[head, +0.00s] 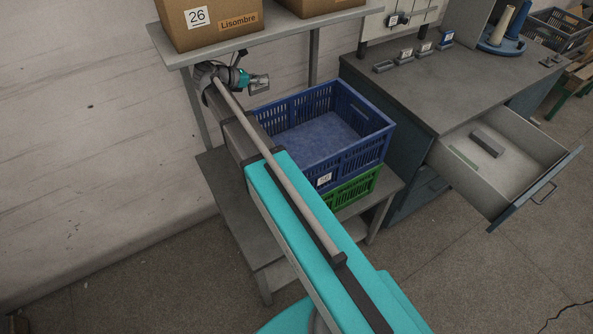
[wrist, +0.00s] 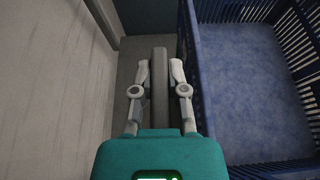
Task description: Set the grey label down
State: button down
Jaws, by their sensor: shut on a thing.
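My gripper (wrist: 160,72) is shut on a narrow dark grey bar-shaped thing, the grey label (wrist: 160,90), in the wrist view. It lies lengthwise between the two pale fingers. Its lettering, if any, cannot be made out. In the head view my gripper (head: 262,83) is under the upper shelf, beyond the far left side of the blue crate. The label is too small to tell there. In the wrist view the blue crate (wrist: 192,50) is to the right of the gripper, apart from it.
The blue crate (head: 378,140) is empty and stands on a green crate (head: 355,189) on the lower shelf. Cardboard boxes (head: 208,22) stand on the upper shelf (head: 262,40). An open drawer (head: 528,172) at right holds a grey block (head: 487,143) and a green strip (head: 463,158).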

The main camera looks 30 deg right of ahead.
notch_tip(320, 180, down, 9)
jog(key=b, duration=0.8)
jog(key=shift+b, duration=0.35)
notch_tip(320, 180, down, 24)
jog(key=b, duration=2.3)
jog(key=shift+r+b, duration=0.15)
jog(key=shift+b, duration=0.25)
jog(key=shift+f+b, duration=2.1)
jog(key=shift+f, duration=0.2)
jog(key=c, duration=0.7)
grip_release()
jog(key=shift+r, duration=0.1)
jog(key=shift+o, duration=0.2)
jog(key=shift+r, duration=0.1)
